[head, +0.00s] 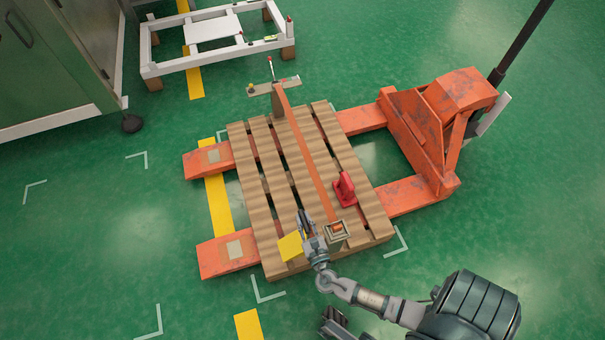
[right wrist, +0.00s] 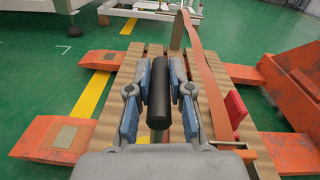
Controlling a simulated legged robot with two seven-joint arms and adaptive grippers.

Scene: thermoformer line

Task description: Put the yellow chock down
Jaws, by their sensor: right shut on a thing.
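The yellow chock (head: 291,246) is at the near left corner of the wooden pallet (head: 255,190), beside my right gripper (head: 305,222). My right gripper is shut on the chock. I cannot tell whether the chock touches the pallet boards.
A red block (head: 344,189) sits on the pallet. An orange strap (head: 308,150) crosses it to a buckle (head: 337,231). The orange pallet jack (head: 428,130) has its forks under the pallet. A white frame (head: 212,28) and green cabinet (head: 45,60) stand behind. Left floor is clear.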

